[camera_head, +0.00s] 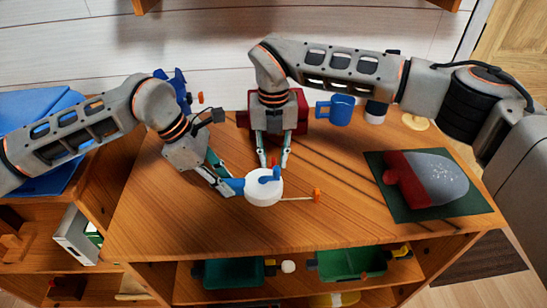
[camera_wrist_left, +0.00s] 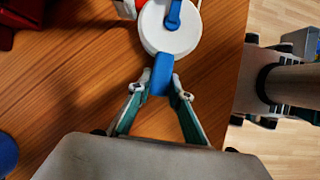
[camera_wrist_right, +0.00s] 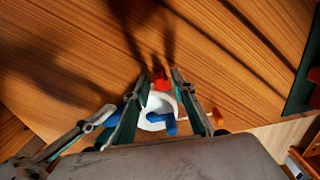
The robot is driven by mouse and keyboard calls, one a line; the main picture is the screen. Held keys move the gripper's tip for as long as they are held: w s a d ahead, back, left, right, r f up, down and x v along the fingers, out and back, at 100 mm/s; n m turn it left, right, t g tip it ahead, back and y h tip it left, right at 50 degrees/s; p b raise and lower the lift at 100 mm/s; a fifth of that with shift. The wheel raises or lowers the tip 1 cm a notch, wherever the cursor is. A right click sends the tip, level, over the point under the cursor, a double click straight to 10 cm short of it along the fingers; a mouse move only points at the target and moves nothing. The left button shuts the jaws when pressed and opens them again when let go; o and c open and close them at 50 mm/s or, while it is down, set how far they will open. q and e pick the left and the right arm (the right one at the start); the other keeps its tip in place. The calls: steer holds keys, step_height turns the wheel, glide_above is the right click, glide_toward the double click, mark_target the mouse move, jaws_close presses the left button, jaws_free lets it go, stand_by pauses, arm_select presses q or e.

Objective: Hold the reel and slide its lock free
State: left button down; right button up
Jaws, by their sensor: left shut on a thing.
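The reel is a white round drum (camera_head: 263,193) with a blue crank (camera_head: 268,176) on its face and a blue handle (camera_wrist_left: 162,74) on one side. My left gripper (camera_wrist_left: 161,88) is shut on the blue handle, at the left of the drum in the head view. A small red piece (camera_wrist_right: 161,84), apparently the lock, sits at the drum's far edge. My right gripper (camera_head: 274,165) is open, with its fingertips on either side of the red piece. I cannot tell whether they touch it. A thin rod with an orange end (camera_head: 317,195) extends right from the drum.
The wooden tabletop (camera_head: 180,235) is clear in front of the reel. A red box (camera_head: 299,112) and a blue mug (camera_head: 336,110) stand behind. A dark green mat (camera_head: 470,208) with a red and grey object lies right. A blue figure (camera_head: 180,88) stands back left.

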jaws_close()
steer(key=shift+a, duration=1.05)
jaws_free()
steer(key=shift+r, duration=3)
